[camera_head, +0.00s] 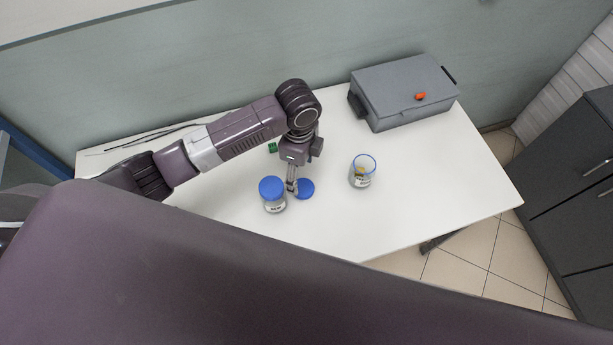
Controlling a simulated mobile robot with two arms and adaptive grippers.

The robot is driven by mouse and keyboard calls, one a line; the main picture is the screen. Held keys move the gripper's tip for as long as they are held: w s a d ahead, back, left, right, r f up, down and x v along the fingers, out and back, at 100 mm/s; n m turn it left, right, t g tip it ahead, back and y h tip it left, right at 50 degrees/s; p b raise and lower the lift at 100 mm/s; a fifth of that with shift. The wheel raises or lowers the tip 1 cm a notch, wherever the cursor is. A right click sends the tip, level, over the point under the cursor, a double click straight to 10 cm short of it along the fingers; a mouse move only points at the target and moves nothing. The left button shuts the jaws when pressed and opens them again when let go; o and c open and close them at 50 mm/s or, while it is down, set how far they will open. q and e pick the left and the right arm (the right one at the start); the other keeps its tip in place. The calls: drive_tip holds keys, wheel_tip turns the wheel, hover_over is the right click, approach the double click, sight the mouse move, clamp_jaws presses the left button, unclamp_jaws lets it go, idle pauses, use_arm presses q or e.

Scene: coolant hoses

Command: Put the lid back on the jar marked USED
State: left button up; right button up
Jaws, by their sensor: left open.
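A loose blue lid (306,190) lies on the white table near its middle. My left gripper (293,188) points down at the lid's left edge, open; I cannot tell whether its fingers touch the lid. An open clear jar (362,174) with a blue rim stands upright to the right, with something yellowish inside and a label on its front. Another jar (274,206), closed with a blue lid, stands just left of my gripper. Both labels are too small to read. My right gripper is not in view.
A small green object (272,147) lies behind my gripper, and dark cables (150,134) lie at the back left. The table (430,205) is clear to the right of the open jar.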

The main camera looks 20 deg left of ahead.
sight(301, 187)
use_arm(q)
drive_tip(key=shift+s, duration=0.2)
drive_tip(key=shift+f, duration=0.25)
drive_tip(key=shift+w+f, duration=0.1)
drive_tip(key=shift+f, duration=0.85)
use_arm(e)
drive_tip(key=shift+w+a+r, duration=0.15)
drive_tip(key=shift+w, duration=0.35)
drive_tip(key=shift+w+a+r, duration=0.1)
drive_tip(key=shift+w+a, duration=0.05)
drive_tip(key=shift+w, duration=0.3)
use_arm(q)
drive_tip(key=shift+f, duration=0.15)
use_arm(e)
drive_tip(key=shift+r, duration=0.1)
use_arm(q)
drive_tip(key=shift+f+p, duration=0.3)
drive_tip(key=shift+p, duration=0.15)
wheel_tip(301, 187, down, 3)
drive_tip(key=shift+w+f+p, duration=0.1)
drive_tip(key=shift+w+p, duration=0.05)
drive_tip(key=shift+p, duration=0.3)
drive_tip(key=shift+f, duration=0.6)
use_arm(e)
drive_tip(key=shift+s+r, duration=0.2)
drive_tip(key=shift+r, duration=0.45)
